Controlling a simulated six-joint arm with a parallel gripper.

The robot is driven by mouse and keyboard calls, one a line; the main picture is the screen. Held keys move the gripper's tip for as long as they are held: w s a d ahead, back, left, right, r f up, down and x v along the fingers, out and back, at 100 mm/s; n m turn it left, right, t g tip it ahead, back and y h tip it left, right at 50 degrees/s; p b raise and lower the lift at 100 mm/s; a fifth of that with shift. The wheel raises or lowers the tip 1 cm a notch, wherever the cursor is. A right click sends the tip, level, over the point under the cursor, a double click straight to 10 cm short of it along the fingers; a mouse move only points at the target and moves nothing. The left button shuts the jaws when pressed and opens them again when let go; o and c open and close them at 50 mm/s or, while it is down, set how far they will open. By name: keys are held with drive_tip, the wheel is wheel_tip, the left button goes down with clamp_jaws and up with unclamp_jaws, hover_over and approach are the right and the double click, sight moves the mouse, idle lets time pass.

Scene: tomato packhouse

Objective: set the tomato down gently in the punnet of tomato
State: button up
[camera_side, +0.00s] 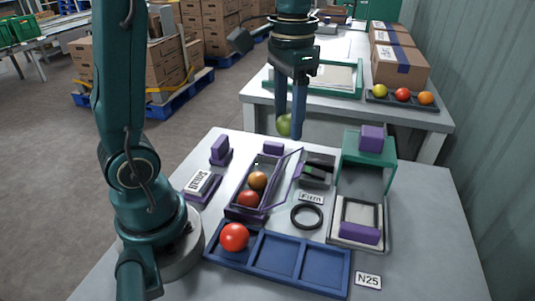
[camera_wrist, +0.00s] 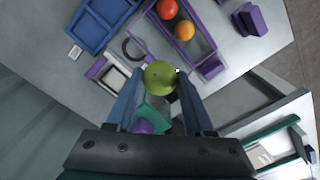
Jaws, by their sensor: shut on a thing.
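My gripper (camera_side: 290,122) is shut on a green tomato (camera_side: 284,125), held in the air above the far side of the near table. In the wrist view the green tomato (camera_wrist: 159,77) sits between the fingers. A purple-edged punnet (camera_side: 233,211) stands on the near table, below and left of the held tomato in the side view. Inside it are an orange tomato (camera_side: 257,180) and a red tomato (camera_side: 248,198). A clear purple-framed panel (camera_side: 283,180) stands tilted along its right side. The punnet's purple edge (camera_wrist: 211,67) also shows in the wrist view.
A blue three-part tray (camera_side: 283,254) lies in front, with a red tomato (camera_side: 234,237) in its left compartment. A black ring (camera_side: 307,216), a scale-like device (camera_side: 358,230) and a teal stand (camera_side: 388,152) are right of the punnet. A purple block (camera_side: 220,150) stands behind left.

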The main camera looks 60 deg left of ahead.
drive_tip(key=shift+w, duration=0.3)
drive_tip(key=a+f, duration=0.5)
drive_tip(key=f, duration=0.2)
drive_tip(key=a+f, duration=0.3)
drive_tip(key=shift+s+a+f, duration=0.3)
drive_tip(key=shift+s+f, duration=0.1)
drive_tip(key=shift+f, duration=1.85)
drive_tip(key=o, duration=1)
drive_tip(key=c, duration=0.3)
drive_tip(key=shift+c, duration=0.2)
